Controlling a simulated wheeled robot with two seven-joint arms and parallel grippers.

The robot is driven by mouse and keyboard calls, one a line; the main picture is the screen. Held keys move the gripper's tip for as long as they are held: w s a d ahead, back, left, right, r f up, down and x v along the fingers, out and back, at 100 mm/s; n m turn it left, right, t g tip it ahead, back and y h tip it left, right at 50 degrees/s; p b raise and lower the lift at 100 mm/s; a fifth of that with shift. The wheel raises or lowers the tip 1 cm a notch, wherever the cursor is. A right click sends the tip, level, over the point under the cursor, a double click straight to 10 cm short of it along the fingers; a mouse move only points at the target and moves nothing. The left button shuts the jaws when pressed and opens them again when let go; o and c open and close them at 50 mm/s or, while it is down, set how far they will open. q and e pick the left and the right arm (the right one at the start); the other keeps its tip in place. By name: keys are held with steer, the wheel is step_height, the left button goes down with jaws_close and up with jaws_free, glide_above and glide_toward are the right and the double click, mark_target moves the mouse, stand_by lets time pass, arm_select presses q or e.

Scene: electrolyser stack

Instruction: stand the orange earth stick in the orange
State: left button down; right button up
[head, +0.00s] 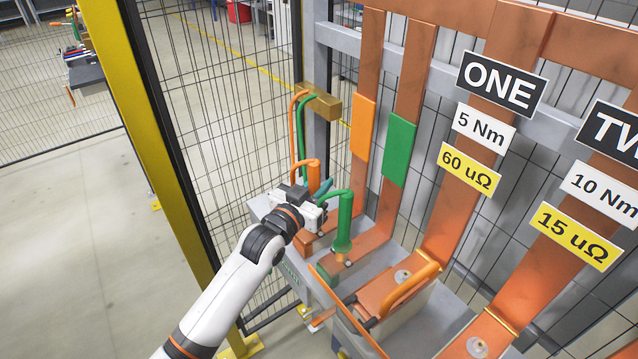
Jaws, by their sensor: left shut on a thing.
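The orange earth stick (313,174) stands roughly upright, its top bent over into an orange cable. My left gripper (312,212) is shut on it; the jaws hide its lower part, so I cannot tell whether its foot is seated. The orange-marked copper bar (362,128) runs down behind the gripper to a foot with an orange patch (304,245). The green earth stick (344,222) stands upright just right of the gripper, above a green-marked foot (335,268). My right gripper is not in view.
A brass block (320,103) on the frame post carries the cables. A green-marked bar (399,150) is beside the orange one. An orange handle (410,290) stands on the copper to the right. A yellow post (150,130) and mesh fence are at left.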

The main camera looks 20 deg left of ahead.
arm_select(q)
steer(key=shift+f, duration=0.2)
steer(key=c, duration=1.2)
jaws_free()
steer(key=b+v, duration=0.4)
steer(key=v, duration=0.8)
